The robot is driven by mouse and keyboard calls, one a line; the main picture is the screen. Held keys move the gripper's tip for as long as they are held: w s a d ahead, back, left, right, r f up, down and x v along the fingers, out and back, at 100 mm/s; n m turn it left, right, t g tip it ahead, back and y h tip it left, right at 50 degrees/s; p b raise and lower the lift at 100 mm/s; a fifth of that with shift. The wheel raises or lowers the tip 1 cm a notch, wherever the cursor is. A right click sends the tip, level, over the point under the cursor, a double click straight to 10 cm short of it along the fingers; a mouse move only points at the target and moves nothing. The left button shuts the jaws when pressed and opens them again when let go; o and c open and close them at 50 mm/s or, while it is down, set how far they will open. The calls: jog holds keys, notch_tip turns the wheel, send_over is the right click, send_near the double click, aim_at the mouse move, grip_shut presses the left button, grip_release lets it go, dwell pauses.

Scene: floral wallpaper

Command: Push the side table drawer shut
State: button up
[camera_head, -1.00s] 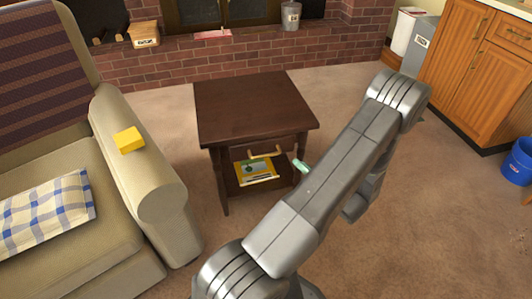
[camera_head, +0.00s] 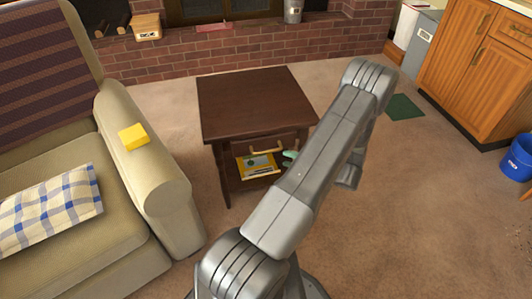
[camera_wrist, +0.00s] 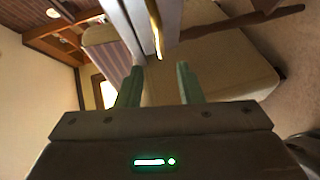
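The dark brown side table (camera_head: 255,98) stands in the middle of the head view. Its drawer handle (camera_head: 267,149), a brass bar, shows on the front below the tabletop. How far the drawer stands out is hard to tell. My gripper's green fingertips (camera_head: 290,157) are just right of the handle; my arm hides the rest. In the wrist view my gripper (camera_wrist: 160,84) is open, its two green fingers apart with nothing between them. A pale panel with a bright brass-coloured strip (camera_wrist: 155,28) is close beyond the fingertips, perhaps the drawer and handle. Contact cannot be told.
A yellow book or box (camera_head: 250,166) lies below the handle. A beige armchair (camera_head: 150,170) with a yellow block (camera_head: 132,137) on its arm stands close to the table's left. A blue bin (camera_head: 519,158) and wooden cabinets (camera_head: 470,65) are at right.

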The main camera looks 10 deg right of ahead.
aim_at(266, 152)
jog(key=b+x, duration=0.1)
jog(key=x, duration=0.9)
jog(key=shift+w+a+b, duration=0.1)
jog(key=shift+b, duration=0.3)
grip_shut()
